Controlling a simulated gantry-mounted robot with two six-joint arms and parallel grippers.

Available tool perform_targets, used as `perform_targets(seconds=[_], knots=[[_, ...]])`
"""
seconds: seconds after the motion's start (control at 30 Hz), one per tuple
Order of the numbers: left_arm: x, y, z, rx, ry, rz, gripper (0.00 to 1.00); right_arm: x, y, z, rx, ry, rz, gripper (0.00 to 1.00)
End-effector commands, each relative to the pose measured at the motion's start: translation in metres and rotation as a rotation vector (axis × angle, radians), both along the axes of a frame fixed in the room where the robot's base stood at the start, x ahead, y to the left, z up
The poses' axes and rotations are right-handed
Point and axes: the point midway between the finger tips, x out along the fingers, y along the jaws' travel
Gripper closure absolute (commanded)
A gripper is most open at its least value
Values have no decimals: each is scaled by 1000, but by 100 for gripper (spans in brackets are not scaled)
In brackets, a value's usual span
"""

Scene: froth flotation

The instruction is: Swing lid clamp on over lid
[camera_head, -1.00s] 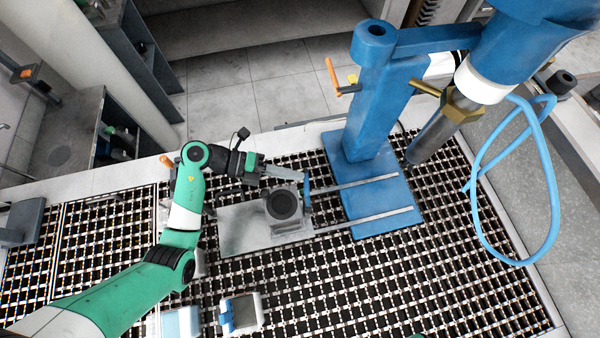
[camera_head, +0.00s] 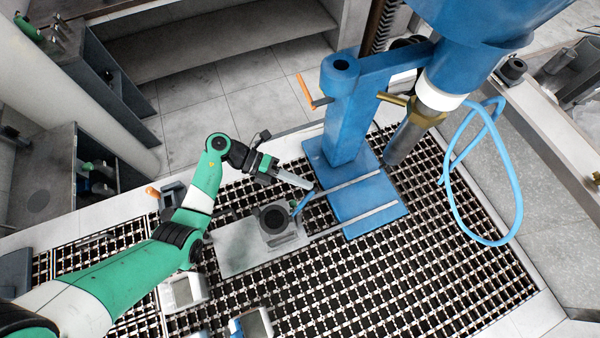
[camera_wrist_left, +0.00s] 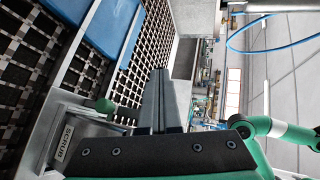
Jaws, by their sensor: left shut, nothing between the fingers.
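A dark round lid or opening (camera_head: 275,217) tops a small grey metal cell on a flat metal plate (camera_head: 232,250). A small blue lever (camera_head: 303,203) stands at the cell's right side; it looks like the lid clamp, and I cannot tell whether it bears on the lid. My left gripper (camera_head: 308,184) is shut and empty, just above and behind the lever; a touch cannot be made out. In the left wrist view its shut fingers (camera_wrist_left: 162,90) point past a green knob (camera_wrist_left: 104,105) and a plate marked SCRUB (camera_wrist_left: 65,142). My right gripper is out of view.
A blue stand (camera_head: 348,120) with rails rises right of the cell, with an overhanging blue head and a hose loop (camera_head: 510,170). Small boxed devices (camera_head: 182,292) sit on the black grating in front. The grating (camera_head: 430,270) at front right is clear.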

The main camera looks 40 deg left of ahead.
Motion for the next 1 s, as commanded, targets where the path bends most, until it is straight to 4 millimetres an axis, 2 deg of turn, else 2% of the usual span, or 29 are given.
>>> perform_targets(seconds=[0.5,1.0], knots=[[5,-19,0,1,1,15,100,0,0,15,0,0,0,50],[6,-22,0,0,0,16,100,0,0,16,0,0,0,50]])
